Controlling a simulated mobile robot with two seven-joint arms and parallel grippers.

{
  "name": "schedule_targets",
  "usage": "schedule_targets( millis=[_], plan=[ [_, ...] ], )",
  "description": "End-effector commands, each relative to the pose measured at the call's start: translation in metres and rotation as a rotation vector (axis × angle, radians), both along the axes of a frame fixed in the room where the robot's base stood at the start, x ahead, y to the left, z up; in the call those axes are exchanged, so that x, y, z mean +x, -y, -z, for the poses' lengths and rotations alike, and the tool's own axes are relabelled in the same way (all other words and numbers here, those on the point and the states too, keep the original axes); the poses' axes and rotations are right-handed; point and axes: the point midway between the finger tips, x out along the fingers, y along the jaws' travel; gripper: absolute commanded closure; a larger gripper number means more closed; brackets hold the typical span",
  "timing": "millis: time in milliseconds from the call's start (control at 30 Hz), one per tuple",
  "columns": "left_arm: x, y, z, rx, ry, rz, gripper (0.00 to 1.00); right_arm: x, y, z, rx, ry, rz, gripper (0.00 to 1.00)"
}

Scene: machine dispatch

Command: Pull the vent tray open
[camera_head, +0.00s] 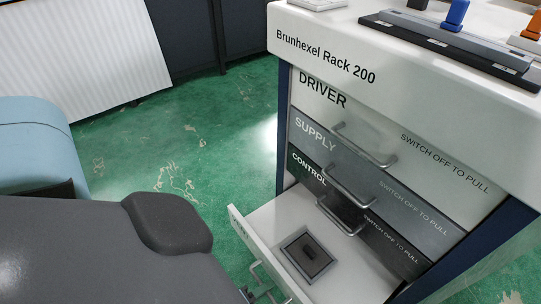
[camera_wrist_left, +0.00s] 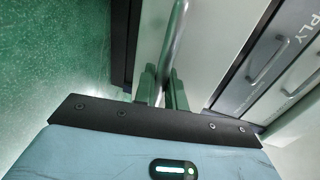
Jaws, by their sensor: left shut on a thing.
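The vent tray (camera_head: 262,222) is the lowest drawer of the rack and stands pulled out well past the drawers above it. Its front label is too steeply angled to read. A dark square insert (camera_head: 306,255) lies on its floor. The tray's bar handle (camera_head: 262,278) is on the outer face of its front, near the bottom edge of the head view. My left gripper (camera_wrist_left: 163,88) is shut on this handle (camera_wrist_left: 176,42), which runs up between its fingers in the left wrist view. In the head view my arm hides most of that gripper. My right gripper is not in view.
Above the tray, the driver (camera_head: 345,115), supply (camera_head: 318,142) and control (camera_head: 305,172) drawers sit shut, each with a bar handle. The rack's white top (camera_head: 395,75) carries a rail and small coloured parts. Green floor (camera_head: 215,150) lies open left of the rack.

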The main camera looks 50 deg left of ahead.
Motion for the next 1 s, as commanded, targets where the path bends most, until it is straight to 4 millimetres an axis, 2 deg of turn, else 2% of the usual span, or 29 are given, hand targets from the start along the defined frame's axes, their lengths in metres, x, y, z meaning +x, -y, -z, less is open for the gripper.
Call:
schedule_targets(
  millis=[333,367,467,767,867,1000],
  plan=[
    [0.0,-0.001,0.0,0.0,0.002,-0.001,1.0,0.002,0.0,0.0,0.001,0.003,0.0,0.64],
    [0.0,-0.001,0.0,0.0,0.002,-0.001,0.84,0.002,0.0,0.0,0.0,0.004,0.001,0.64],
    [0.0,-0.001,0.0,0.0,0.001,-0.001,0.71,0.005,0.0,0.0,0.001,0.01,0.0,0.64],
    [-0.002,0.0,0.0,0.0,0.0,-0.001,0.7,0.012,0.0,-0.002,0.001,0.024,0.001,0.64],
    [-0.009,-0.001,-0.002,-0.001,0.0,-0.001,0.7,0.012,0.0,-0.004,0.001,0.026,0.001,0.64],
    [-0.03,-0.001,-0.007,-0.001,-0.001,-0.002,0.7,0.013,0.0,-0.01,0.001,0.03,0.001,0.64]
  ],
)
